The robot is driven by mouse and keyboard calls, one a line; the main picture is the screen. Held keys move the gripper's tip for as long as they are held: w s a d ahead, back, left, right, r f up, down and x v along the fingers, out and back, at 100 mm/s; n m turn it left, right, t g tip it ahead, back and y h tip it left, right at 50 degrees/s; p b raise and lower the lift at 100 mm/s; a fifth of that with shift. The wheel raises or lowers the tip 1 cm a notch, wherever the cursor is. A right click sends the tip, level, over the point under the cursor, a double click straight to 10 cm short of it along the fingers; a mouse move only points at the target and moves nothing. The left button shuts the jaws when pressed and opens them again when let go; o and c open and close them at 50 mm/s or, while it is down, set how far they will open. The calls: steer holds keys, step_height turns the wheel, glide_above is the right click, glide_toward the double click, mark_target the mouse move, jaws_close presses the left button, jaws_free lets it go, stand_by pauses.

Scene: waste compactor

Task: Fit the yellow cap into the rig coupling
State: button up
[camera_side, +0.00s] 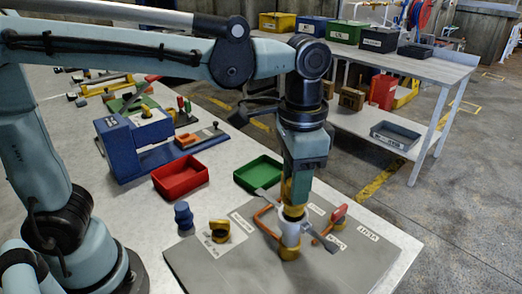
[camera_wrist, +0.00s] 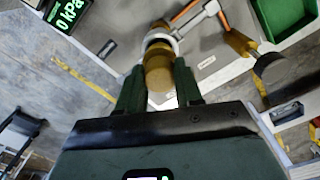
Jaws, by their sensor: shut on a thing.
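My gripper (camera_side: 293,204) points down over the rig on the grey plate (camera_side: 210,272) and is shut on the yellow cap (camera_side: 292,213). In the wrist view the cap (camera_wrist: 158,76) sits between my two green fingers. The white coupling (camera_side: 290,234) stands upright directly under the cap, with a yellow base (camera_side: 289,253) below it. The coupling's white collar also shows in the wrist view (camera_wrist: 160,38), just beyond the cap. The cap is at the coupling's mouth; how deep it sits I cannot tell.
Grey lever arms (camera_side: 325,243) and orange handles (camera_side: 266,224) surround the coupling. A blue knob (camera_side: 183,215), a yellow fitting (camera_side: 219,231) and a red-handled valve (camera_side: 338,214) stand nearby. Behind are a red tray (camera_side: 181,180) and a green tray (camera_side: 258,176). A display (camera_wrist: 70,18) reads 0 kPa.

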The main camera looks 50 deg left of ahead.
steer(key=shift+f, duration=1.4)
steer(key=shift+c, duration=0.5)
steer(key=o, duration=1.4)
steer(key=shift+r, duration=3.5)
